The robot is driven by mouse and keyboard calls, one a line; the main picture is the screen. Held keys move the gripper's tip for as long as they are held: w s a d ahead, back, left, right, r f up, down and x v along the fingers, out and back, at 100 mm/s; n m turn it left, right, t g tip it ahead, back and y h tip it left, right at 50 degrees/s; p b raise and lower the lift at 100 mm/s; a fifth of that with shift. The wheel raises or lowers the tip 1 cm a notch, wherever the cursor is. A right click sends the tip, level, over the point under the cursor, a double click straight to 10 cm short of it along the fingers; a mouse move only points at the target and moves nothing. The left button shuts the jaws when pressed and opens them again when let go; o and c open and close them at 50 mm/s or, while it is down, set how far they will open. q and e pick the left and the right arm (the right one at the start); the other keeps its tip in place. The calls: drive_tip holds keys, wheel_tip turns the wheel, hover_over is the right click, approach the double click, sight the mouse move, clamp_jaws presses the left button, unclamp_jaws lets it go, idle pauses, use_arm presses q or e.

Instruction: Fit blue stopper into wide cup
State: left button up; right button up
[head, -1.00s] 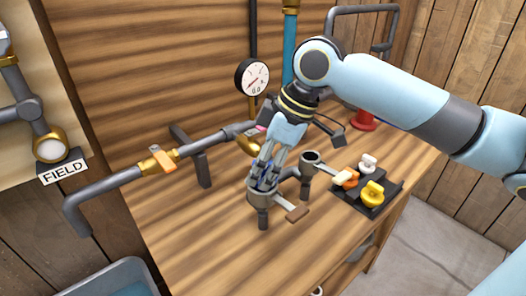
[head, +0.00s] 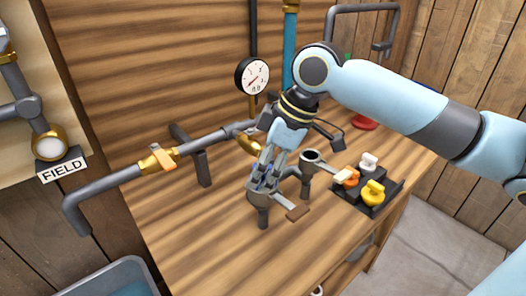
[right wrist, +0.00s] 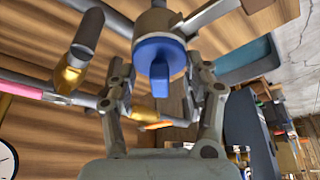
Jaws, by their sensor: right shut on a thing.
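The wide cup (head: 257,199) is a grey metal cup on a post at the front of the wooden bench, with a brown-tipped handle to its right. My right gripper (head: 265,180) is over it, pointing down, with its fingertips at the rim. In the right wrist view the blue stopper (right wrist: 160,62) has a round flange and a grip tab, and lies against the mouth of the grey cup (right wrist: 157,20). My right gripper (right wrist: 160,88) is shut on its tab. How deep the stopper sits is hidden. My left gripper is not in view.
A narrower grey cup (head: 312,158) stands just behind and to the right. A dark tray (head: 350,197) holds white, orange and yellow stoppers. A grey pipe with an orange-handled valve (head: 163,158) runs left. The front bench surface is clear.

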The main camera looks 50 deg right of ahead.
drive_tip(key=o, duration=1.2)
drive_tip(key=shift+r, duration=0.1)
drive_tip(key=v, duration=0.5)
drive_tip(key=shift+s+d+r, duration=0.15)
drive_tip(key=shift+d+r, duration=0.05)
drive_tip(key=shift+v, duration=0.9)
drive_tip(key=shift+a, duration=0.1)
